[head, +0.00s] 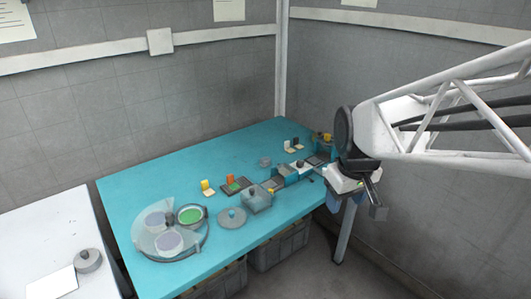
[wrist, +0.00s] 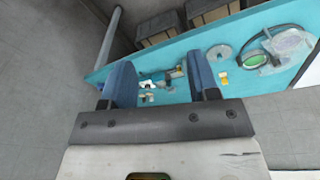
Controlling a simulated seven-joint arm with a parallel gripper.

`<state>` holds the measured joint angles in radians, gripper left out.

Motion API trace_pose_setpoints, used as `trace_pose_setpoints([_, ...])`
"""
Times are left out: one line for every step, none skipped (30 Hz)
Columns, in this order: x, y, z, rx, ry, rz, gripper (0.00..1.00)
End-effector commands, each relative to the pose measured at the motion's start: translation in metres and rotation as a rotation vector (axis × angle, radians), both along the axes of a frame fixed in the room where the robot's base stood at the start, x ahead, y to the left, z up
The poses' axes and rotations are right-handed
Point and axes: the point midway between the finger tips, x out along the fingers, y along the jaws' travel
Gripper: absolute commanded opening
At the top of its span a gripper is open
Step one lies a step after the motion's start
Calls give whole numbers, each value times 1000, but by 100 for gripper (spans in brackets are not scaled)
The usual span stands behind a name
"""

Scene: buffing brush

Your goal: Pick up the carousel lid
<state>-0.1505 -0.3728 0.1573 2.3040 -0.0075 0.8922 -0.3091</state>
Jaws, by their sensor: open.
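A round grey disc with a small blue knob (head: 231,217), which looks like the carousel lid, lies flat on the teal table near its front edge. It also shows in the wrist view (wrist: 219,52). The round carousel (head: 187,252) stands to its left, with a green round pad and two pale purple ones under partly clear covering. It is at the upper right in the wrist view (wrist: 285,43). My gripper (head: 357,206) is open and empty, off the table's right end, well away from the disc. Its two blue fingers (wrist: 162,78) are spread apart in the wrist view.
A grey box-like fixture (head: 257,199) stands right of the disc. Yellow and orange pieces (head: 230,181) stand behind it, and a row of small fixtures (head: 290,175) runs toward the right end. Grey crates (head: 278,248) sit under the teal table (head: 150,185). A white table (head: 40,235) is at left.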

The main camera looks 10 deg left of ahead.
Motion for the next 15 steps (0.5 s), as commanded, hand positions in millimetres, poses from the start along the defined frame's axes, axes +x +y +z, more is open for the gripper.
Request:
trace_pose_setpoints([12, 8, -3, -5, 7, 35, 55])
trace_pose_setpoints([18, 13, -5, -7, 10, 56, 55])
trace_pose_setpoints([27, 19, -7, -10, 12, 85, 55])
trace_pose_setpoints([33, 23, -9, -12, 16, 105, 55])
trace_pose_setpoints([39, 28, -11, -16, 19, 128, 55])
trace_pose_setpoints([47, 34, -14, -18, 22, 156, 55])
trace_pose_setpoints([53, 39, -16, -21, 25, 177, 55])
trace_pose_setpoints([59, 44, -18, -24, 27, 198, 55])
trace_pose_setpoints([67, 51, -21, -27, 31, 227, 55])
trace_pose_setpoints([73, 56, -24, -29, 34, 248, 55])
trace_pose_setpoints([79, 62, -27, -32, 37, 271, 55])
trace_pose_setpoints([87, 69, -31, -34, 41, 298, 55])
trace_pose_setpoints([92, 74, -34, -37, 44, 320, 55])
trace_pose_setpoints([98, 80, -37, -40, 46, 341, 55])
trace_pose_setpoints([105, 88, -41, -43, 49, 371, 55])
